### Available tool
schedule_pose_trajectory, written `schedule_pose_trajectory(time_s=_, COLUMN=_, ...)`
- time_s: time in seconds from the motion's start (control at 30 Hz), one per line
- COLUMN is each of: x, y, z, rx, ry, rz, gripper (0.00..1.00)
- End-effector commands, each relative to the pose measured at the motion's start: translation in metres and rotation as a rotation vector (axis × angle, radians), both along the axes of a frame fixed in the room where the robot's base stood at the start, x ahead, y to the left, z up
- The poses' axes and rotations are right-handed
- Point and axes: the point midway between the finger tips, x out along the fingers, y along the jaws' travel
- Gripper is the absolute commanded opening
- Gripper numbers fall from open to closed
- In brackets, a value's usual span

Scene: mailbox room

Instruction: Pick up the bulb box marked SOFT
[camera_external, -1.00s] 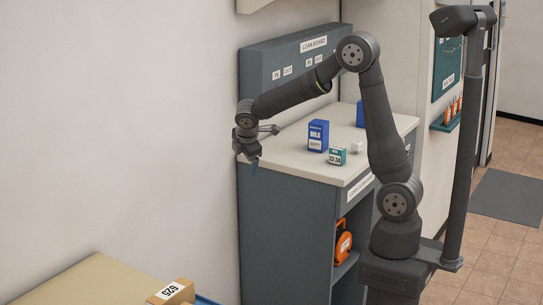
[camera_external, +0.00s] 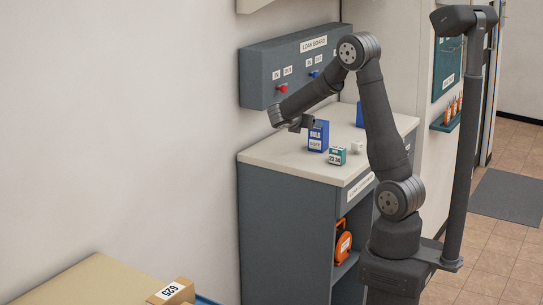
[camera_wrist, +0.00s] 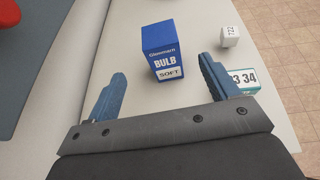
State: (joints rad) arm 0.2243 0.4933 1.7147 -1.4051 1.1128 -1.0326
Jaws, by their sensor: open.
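The bulb box marked SOFT (camera_external: 318,140) is a blue upright box on the light cabinet top (camera_external: 275,155). In the wrist view the same box (camera_wrist: 162,52) shows its BULB and SOFT labels, ahead of and between the two blue fingers. My gripper (camera_wrist: 158,90) is open and empty. In the external view my gripper (camera_external: 303,123) is just left of the box, close to its upper part. I cannot tell there whether it touches; in the wrist view the fingers look apart from it.
A teal-and-white box with numbers (camera_external: 337,155) and a small white cube (camera_external: 356,147) stand right of the bulb box. Another blue box (camera_external: 360,115) is farther back, partly behind my arm. A grey loan board (camera_external: 285,72) with red and blue knobs is on the wall behind.

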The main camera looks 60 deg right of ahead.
Motion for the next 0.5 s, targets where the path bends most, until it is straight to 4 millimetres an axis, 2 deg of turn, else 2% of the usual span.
schedule_pose_trajectory(time_s=0.1, x=0.001, y=-0.023, z=-0.010, rx=0.001, ry=0.001, rz=-0.004, gripper=0.80)
schedule_pose_trajectory(time_s=0.2, x=0.002, y=-0.036, z=-0.015, rx=0.001, ry=0.001, rz=-0.002, gripper=0.80)
schedule_pose_trajectory(time_s=0.5, x=0.004, y=-0.053, z=-0.022, rx=0.001, ry=-0.001, rz=0.000, gripper=0.80)
